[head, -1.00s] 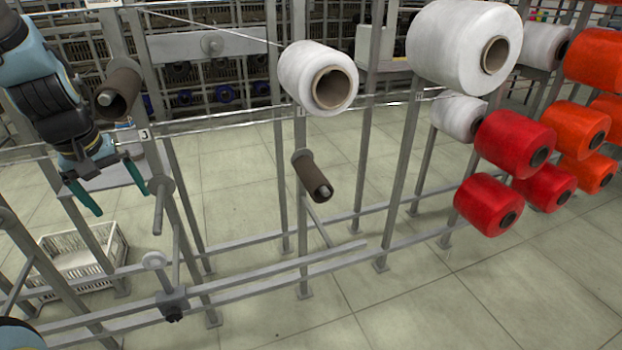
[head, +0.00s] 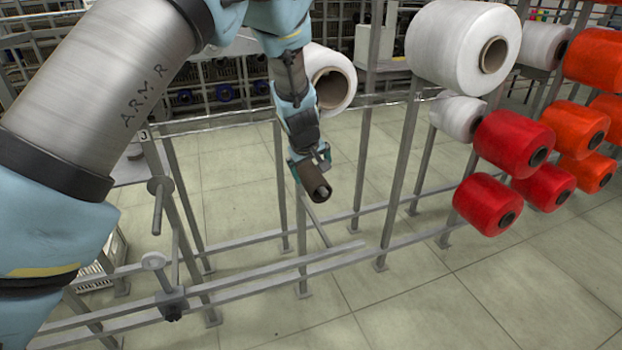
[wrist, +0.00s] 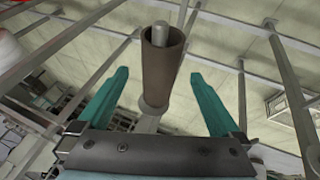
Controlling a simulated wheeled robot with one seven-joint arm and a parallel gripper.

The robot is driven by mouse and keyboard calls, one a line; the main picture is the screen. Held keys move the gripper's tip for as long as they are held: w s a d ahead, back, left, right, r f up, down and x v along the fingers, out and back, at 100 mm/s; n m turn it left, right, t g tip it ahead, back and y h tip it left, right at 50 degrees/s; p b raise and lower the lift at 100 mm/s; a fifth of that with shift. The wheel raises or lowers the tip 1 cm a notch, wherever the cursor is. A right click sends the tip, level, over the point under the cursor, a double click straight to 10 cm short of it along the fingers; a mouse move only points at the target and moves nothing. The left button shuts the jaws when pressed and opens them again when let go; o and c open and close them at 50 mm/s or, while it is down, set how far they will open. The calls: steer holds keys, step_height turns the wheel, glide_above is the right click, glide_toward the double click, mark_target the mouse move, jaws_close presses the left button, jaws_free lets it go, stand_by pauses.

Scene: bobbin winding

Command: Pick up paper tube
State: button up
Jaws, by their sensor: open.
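The dark brown paper tube (head: 316,184) sits on a metal peg of the creel frame in the middle of the head view. In the wrist view the tube (wrist: 160,75) stands near the centre, with the grey peg end (wrist: 160,35) showing in its mouth. My gripper (head: 311,162) is at the tube in the head view, partly hidden by my arm. In the wrist view my gripper (wrist: 158,78) is open, with one green finger on each side of the tube and visible gaps between. It is not closed on the tube.
A large white bobbin (head: 331,78) hangs just above, partly behind my arm. White (head: 462,45) and red bobbins (head: 515,138) fill the right side. An empty peg (head: 158,205) stands at left. Frame rails (head: 270,275) cross below; the floor at lower right is clear.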

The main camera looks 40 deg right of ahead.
mark_target(315, 181)
steer(key=p+x, duration=0.1)
steer(key=x, duration=0.8)
steer(key=shift+f, duration=0.25)
steer(key=c, duration=1.2)
steer(key=shift+w+r, duration=0.1)
